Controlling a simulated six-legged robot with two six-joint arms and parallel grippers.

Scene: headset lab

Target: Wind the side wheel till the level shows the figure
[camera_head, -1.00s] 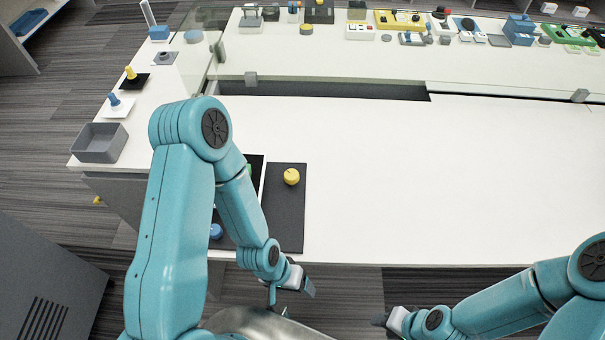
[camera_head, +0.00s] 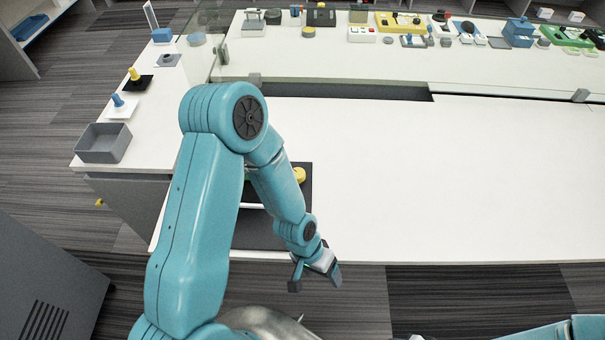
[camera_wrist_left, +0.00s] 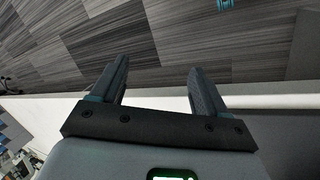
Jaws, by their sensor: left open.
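A dark panel (camera_head: 262,233) lies at the table's front left edge, with a yellow knob (camera_head: 299,174) at its right side. My left arm covers most of the panel and part of the knob. A light-edged frame on the panel shows only as a strip, so no level or figure can be read. I cannot tell which part is the side wheel. My left gripper (camera_head: 316,278) is open and empty, in front of the table edge and apart from the panel. Its two spread fingers show in the left wrist view (camera_wrist_left: 158,80), with nothing between them. My right gripper is out of view.
A grey bin (camera_head: 103,143), a blue peg (camera_head: 118,102) and a yellow peg (camera_head: 134,74) stand on the left side table. Several devices line the back. The white table top (camera_head: 450,180) is clear at middle and right.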

